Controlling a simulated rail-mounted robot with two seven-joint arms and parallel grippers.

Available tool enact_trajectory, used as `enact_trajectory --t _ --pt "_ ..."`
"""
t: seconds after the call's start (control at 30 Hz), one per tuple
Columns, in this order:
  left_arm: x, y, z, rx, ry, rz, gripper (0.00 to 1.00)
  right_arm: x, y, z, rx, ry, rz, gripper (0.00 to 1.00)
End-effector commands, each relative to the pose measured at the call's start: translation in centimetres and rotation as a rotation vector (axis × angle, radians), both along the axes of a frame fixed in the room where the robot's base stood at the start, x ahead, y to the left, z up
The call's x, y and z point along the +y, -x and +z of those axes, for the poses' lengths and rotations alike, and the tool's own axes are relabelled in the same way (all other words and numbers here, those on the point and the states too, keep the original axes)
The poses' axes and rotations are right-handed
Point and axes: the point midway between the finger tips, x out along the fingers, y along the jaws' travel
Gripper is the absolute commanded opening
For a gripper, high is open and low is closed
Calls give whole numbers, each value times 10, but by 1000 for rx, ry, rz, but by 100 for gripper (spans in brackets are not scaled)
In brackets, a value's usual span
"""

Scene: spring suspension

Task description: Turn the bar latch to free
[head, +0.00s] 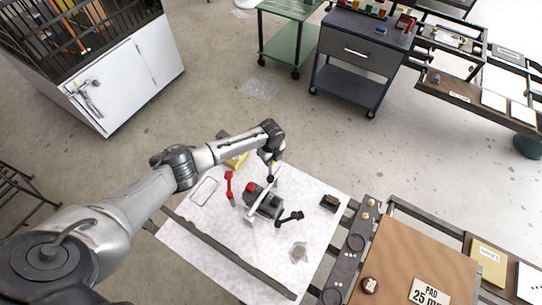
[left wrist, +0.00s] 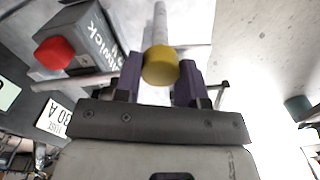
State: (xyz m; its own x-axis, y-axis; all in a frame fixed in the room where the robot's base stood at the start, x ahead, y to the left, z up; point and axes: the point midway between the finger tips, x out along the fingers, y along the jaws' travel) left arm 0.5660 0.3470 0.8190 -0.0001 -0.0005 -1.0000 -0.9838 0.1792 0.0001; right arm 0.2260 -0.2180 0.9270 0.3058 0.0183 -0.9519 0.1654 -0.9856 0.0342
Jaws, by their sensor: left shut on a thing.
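A grey mechanism (head: 268,206) with a red knob (head: 250,187) sits on the white sheet, with a pale bar (head: 258,208) slanting across it. A black ball-ended lever (head: 290,217) sticks out at its right. My left gripper (head: 271,177) reaches down to the mechanism's far side. In the left wrist view its purple fingers (left wrist: 160,80) are shut on a pale bar with a yellow round end (left wrist: 161,65). The grey housing (left wrist: 88,38) with its red knob (left wrist: 53,53) stands at left. The exact latch position cannot be told. My right gripper is not in view.
A red lever (head: 229,186) stands left of the mechanism. A small dark block (head: 330,202) lies at right on the white sheet (head: 230,240), and a dark rail (head: 235,255) crosses its front. A brown-topped bench (head: 420,260) is at lower right.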

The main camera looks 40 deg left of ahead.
Motion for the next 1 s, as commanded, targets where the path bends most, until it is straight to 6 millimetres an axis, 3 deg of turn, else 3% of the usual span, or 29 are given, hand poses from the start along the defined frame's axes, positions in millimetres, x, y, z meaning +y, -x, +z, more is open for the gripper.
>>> enact_trajectory --t 0.8,0.83,1.0 --pt "0 0 0 0 0 99 13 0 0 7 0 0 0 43" --pt "0 0 0 0 0 99 40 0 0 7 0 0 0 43" --pt "0 0 0 0 0 98 56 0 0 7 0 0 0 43"
